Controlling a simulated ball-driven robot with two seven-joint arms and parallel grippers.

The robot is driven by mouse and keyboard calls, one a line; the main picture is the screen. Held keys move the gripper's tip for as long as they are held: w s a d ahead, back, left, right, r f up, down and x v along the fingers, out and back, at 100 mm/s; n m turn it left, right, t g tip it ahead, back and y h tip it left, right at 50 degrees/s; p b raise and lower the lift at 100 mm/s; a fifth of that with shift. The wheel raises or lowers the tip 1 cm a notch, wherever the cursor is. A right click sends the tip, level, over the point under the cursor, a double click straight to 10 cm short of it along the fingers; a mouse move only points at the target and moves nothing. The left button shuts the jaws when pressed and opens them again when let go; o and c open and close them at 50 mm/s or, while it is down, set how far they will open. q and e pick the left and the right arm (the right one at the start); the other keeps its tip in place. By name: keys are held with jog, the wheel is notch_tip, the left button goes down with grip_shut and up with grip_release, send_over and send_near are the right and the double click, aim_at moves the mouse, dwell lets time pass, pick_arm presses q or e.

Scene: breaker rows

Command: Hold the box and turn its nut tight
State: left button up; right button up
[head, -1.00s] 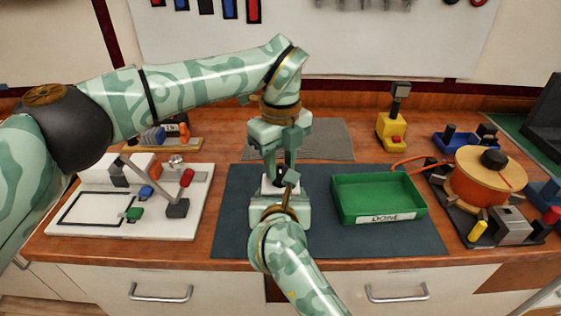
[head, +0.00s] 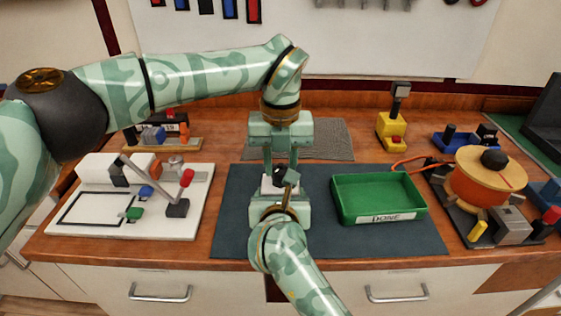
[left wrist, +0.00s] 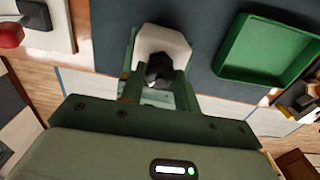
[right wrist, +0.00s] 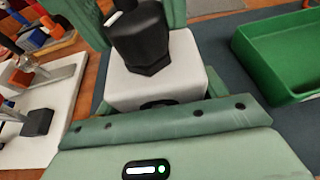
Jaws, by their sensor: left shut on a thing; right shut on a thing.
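The white box (head: 267,185) stands on the dark mat, partly hidden by my arms in the head view. It shows clearly in the left wrist view (left wrist: 163,42) and the right wrist view (right wrist: 160,88). A black nut (right wrist: 143,42) sits on top of the box; it shows between the fingers in the left wrist view (left wrist: 158,70). My left gripper (head: 280,166) points down from above and is shut on the nut. My right gripper (head: 279,205) comes from the front, low down, and is shut on the box.
A green tray (head: 345,207) labelled DONE stands right of the box on the dark mat (head: 236,215). A white board (head: 90,227) with a lever and small blocks lies left. An orange spool (head: 475,185) and a yellow block (head: 391,128) stand right.

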aim_at(280, 167)
pick_arm(q)
jog(key=m, duration=0.4)
jog(key=shift+m, duration=0.3)
jog(key=m, duration=0.4)
jog(key=shift+m, duration=0.3)
jog(key=m, duration=0.4)
jog(key=shift+m, duration=2.4)
jog(key=shift+w+a, duration=0.1)
pick_arm(e)
jog(key=shift+d, duration=0.1)
pick_arm(q)
jog(key=o, duration=1)
notch_tip(280, 167, up, 12)
